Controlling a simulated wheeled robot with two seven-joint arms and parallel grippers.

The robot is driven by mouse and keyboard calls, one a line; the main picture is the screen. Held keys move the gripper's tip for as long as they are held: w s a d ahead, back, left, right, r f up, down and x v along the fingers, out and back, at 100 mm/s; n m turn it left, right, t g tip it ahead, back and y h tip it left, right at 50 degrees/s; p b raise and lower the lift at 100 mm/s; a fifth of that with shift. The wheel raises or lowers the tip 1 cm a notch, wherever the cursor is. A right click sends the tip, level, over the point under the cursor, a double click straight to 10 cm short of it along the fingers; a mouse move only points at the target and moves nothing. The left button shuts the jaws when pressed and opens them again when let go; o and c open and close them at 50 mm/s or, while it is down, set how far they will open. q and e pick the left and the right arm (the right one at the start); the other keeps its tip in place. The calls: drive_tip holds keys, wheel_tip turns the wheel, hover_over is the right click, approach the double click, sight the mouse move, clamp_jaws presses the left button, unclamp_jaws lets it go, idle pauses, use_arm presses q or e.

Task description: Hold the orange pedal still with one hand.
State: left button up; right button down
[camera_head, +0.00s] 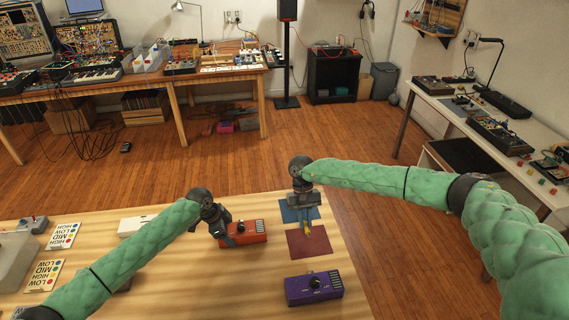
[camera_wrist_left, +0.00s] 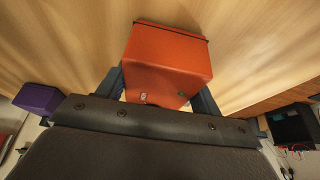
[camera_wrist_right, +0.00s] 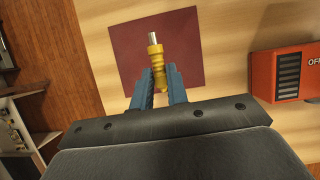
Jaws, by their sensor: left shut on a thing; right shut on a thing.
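The orange pedal (camera_head: 243,233) lies on the wooden table (camera_head: 200,290), left of the two coloured squares. My left gripper (camera_head: 226,236) is shut on its left end. The left wrist view shows the pedal (camera_wrist_left: 166,62) between the two fingers (camera_wrist_left: 163,88). My right gripper (camera_head: 306,217) is shut on a yellow plug with a metal tip (camera_wrist_right: 154,52). It holds the plug over the dark red square (camera_wrist_right: 190,45), which also shows in the head view (camera_head: 309,243). In the right wrist view the orange pedal (camera_wrist_right: 287,73) is to the right, apart from the plug.
A purple pedal (camera_head: 314,288) lies near the front right of the table. A blue square (camera_head: 290,213) lies behind the red one. Cards with LOW, MID and HIGH labels (camera_head: 62,237) and a white box (camera_head: 137,224) are at the left.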

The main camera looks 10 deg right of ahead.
sight(305, 237)
drive_tip(key=shift+h, duration=0.3)
drive_tip(key=shift+w+f, duration=0.2)
drive_tip(key=shift+f, duration=2.25)
drive_tip(key=c, duration=1.3)
unclamp_jaws()
